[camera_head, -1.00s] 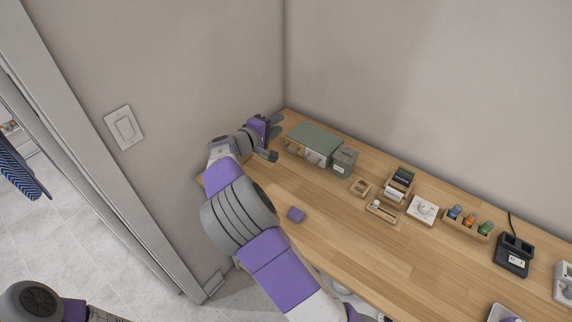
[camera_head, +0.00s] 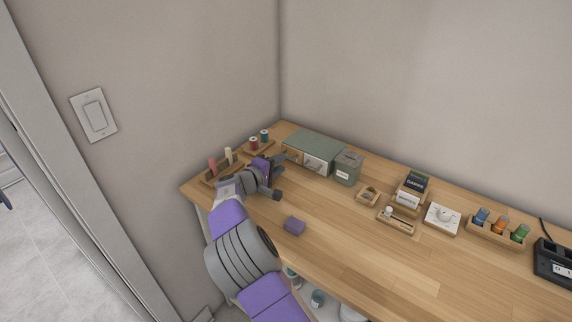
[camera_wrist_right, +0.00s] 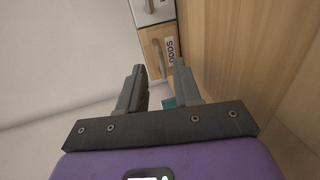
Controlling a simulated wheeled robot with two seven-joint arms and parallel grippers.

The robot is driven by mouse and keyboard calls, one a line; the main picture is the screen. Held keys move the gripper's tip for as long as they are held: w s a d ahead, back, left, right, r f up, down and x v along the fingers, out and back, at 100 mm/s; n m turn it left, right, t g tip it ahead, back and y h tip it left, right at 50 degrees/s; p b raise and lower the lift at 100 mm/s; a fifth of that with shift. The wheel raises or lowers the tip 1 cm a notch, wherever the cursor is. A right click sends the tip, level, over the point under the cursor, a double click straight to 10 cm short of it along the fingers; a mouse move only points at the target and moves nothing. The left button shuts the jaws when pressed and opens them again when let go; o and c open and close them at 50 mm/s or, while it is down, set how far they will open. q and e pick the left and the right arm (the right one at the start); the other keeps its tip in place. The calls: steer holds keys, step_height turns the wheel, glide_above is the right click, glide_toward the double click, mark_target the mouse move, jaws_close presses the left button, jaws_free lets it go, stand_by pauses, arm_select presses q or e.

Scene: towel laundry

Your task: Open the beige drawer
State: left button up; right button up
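A small cabinet with a green top (camera_head: 314,145) stands at the back left of the wooden table. Its front has a white-grey drawer (camera_head: 315,163) and a beige wooden drawer, partly hidden behind my gripper in the head view. In the right wrist view the beige drawer (camera_wrist_right: 151,39) shows a grey handle and a label, and looks shut. My right gripper (camera_head: 282,177) is open and empty in front of the cabinet. In the right wrist view its fingers (camera_wrist_right: 158,76) point at the beige drawer, apart from the handle. My left gripper is out of view.
Thread spools on a wooden holder (camera_head: 259,149) and another holder (camera_head: 222,174) stand left of the gripper. A grey-green canister (camera_head: 347,168) is right of the cabinet. The table's middle is fairly clear.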

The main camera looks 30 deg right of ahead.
mark_target(298, 150)
steer(key=shift+b+x, duration=0.3)
steer(key=shift+x, duration=1.8)
steer(key=c, duration=0.6)
jaws_close()
steer(key=shift+f, duration=0.1)
